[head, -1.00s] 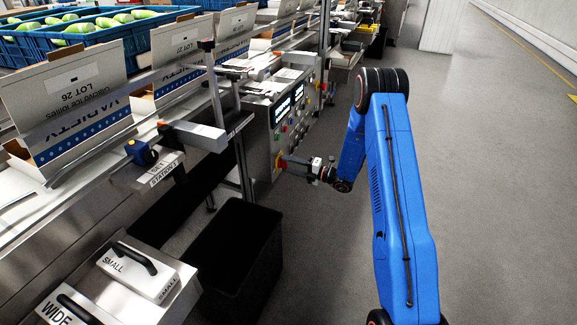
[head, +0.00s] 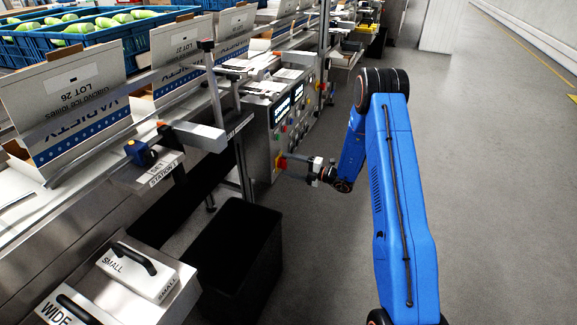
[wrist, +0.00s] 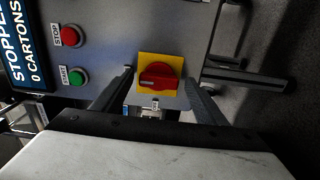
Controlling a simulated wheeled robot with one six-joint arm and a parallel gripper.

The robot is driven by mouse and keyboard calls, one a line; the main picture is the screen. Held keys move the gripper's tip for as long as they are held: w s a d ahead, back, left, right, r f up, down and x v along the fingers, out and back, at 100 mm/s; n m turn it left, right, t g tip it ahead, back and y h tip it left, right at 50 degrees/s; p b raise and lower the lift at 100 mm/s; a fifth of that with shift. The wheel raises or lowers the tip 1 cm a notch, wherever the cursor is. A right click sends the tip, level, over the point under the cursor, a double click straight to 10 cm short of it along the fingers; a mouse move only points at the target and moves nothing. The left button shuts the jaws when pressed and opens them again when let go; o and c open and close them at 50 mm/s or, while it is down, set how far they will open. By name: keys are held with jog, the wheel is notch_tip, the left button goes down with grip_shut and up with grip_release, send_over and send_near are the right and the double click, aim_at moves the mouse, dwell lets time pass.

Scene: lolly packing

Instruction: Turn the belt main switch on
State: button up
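The belt main switch, a red rotary knob (wrist: 157,76) on a yellow plate (wrist: 145,60), is on the grey control panel (wrist: 110,20). In the wrist view the knob's grip bar lies roughly across the picture. In the head view the switch (head: 281,162) is low on the panel. My gripper (head: 291,166) faces it from the right. In the wrist view my gripper's fingers (wrist: 157,92) are apart, one on each side of the switch, with gaps to the knob. I cannot tell how deep the fingertips reach. A small label below the knob is unreadable.
A lit display (wrist: 25,45) reads "STOPPED" and "0 CARTONS". A red STOP button (wrist: 71,36) and a green START button (wrist: 77,77) are beside it. A black bin (head: 235,245) stands on the floor near the panel. The floor on the right is clear.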

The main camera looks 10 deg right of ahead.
dwell(0.3)
jog(key=v, duration=1.7)
jog(key=shift+s, duration=0.15)
jog(key=shift+d+r, duration=0.1)
jog(key=s+a+r+n+g+h, duration=0.2)
jog(key=s+a+r+n+g, duration=0.3)
jog(key=s+a+r+n, duration=0.45)
jog(key=s+a+r+n+g+h, duration=0.1)
jog(key=s+a+r+n+g, duration=0.5)
jog(key=s+r+n, duration=0.6)
jog(key=s+d+r+n+t+h, duration=0.1)
jog(key=s+d+r+n+h, duration=0.1)
jog(key=s+n+h, duration=0.2)
jog(key=s+d+r+n+t+h, duration=0.2)
jog(key=s+d+r+n+h, duration=0.1)
jog(key=s+n, duration=0.7)
jog(key=s+d+r+n+t+h, duration=0.2)
jog(key=s+r+n+h, duration=0.1)
jog(key=s+n, duration=0.5)
jog(key=shift+s+d+h, duration=0.4)
jog(key=shift+s+h, duration=0.4)
jog(key=shift+s, duration=0.35)
